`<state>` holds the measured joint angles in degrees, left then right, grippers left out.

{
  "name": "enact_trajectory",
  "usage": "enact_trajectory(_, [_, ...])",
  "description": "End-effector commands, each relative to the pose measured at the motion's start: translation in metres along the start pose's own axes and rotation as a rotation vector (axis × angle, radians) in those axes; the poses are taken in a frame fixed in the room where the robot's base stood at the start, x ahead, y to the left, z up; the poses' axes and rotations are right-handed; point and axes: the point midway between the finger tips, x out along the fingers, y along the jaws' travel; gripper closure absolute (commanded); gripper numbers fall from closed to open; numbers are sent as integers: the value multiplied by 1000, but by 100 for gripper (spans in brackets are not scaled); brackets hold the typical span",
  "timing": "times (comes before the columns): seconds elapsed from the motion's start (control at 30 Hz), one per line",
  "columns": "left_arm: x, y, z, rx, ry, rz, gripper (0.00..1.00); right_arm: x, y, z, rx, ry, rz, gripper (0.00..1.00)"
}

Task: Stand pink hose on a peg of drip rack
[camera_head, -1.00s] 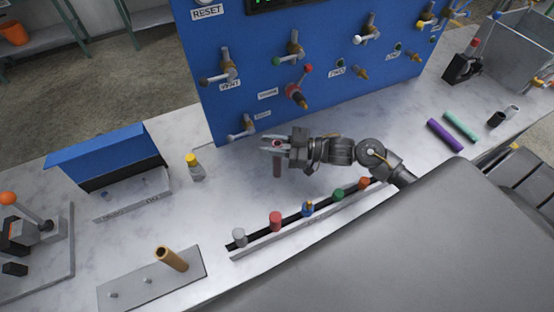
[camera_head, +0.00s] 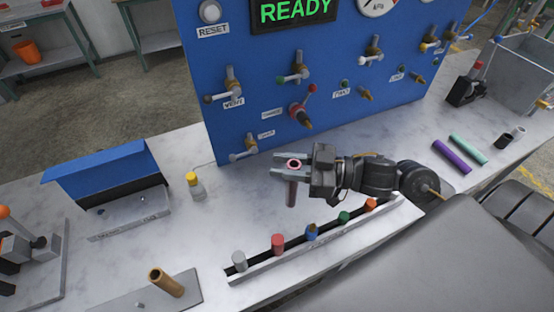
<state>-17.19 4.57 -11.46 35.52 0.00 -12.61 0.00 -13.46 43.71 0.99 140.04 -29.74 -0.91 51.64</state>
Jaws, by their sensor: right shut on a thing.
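The pink hose (camera_head: 291,194) is a short, dull pink tube. The drip rack looks to be the grey plate (camera_head: 130,303) at the bottom left, partly cut off by the frame edge. A tan tube (camera_head: 164,281) stands tilted on it, and a short bare peg (camera_head: 140,305) shows to its left. My left gripper is not in view.
A rail (camera_head: 330,243) with several coloured caps lies in front of my right gripper. A yellow-capped bottle (camera_head: 195,186) stands left of it. The blue panel (camera_head: 240,100) with valves rises behind. Purple (camera_head: 451,156) and teal (camera_head: 467,149) tubes lie at right.

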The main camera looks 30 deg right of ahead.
Motion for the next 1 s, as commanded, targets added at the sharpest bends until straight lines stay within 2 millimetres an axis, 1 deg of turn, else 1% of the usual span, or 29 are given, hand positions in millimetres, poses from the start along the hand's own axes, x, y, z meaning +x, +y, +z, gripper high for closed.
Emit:
enact_trajectory(0.03, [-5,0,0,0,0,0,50,-5,-12,-8,1,-1,-3,100])
enact_trajectory(0.1, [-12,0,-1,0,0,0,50,-11,-25,-15,4,-1,-1,100])
enact_trajectory(0.2, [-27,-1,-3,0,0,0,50,-14,-32,-22,6,-1,0,100])
enact_trajectory(0.3, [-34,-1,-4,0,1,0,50,-17,-38,-23,3,-1,0,100])
enact_trajectory(0.57, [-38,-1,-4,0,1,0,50,-19,-42,-22,-1,2,5,100])
enact_trajectory(0.67, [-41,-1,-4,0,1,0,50,-13,-28,-24,-8,11,61,100])
enact_trajectory(0.77, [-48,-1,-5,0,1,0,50,-3,1,-26,-18,21,177,100])
enact_trajectory(0.8, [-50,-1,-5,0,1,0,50,2,13,-27,-19,23,227,100])
enact_trajectory(0.9, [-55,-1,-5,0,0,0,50,10,38,-26,-14,18,332,100])
enact_trajectory(1.0, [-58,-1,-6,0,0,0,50,16,54,-24,-5,10,400,100])
